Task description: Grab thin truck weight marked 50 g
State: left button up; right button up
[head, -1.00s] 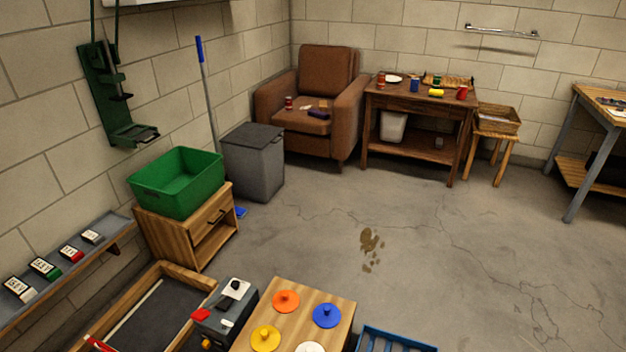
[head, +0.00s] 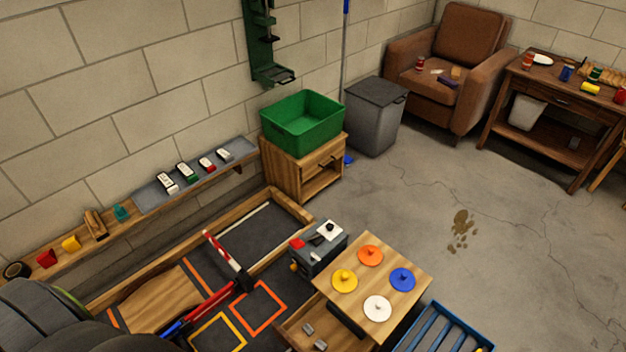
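No 50 g marking can be read in the head view. Two small grey metal pieces (head: 308,329) lie in an open wooden drawer (head: 291,334) under the peg table. I cannot tell which thing is the thin weight. Neither of my grippers is in view. A dark rounded part at the lower left is probably mine.
A wood-framed track (head: 262,228) with a striped barrier (head: 222,254) lies below the shelf. The table with coloured discs (head: 420,268) and a blue slatted crate (head: 436,325) stand front right. A green bin (head: 302,122) sits on a cabinet.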

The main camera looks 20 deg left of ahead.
aim_at(306, 327)
jog(key=k+j+u, duration=0.1)
jog(key=k, duration=0.3)
jog(key=k+j+u, duration=0.1)
jog(key=k+j, duration=0.15)
jog(key=k, duration=0.2)
jog(key=k+j+u, duration=0.1)
jog(key=k, duration=0.3)
jog(key=j, duration=0.1)
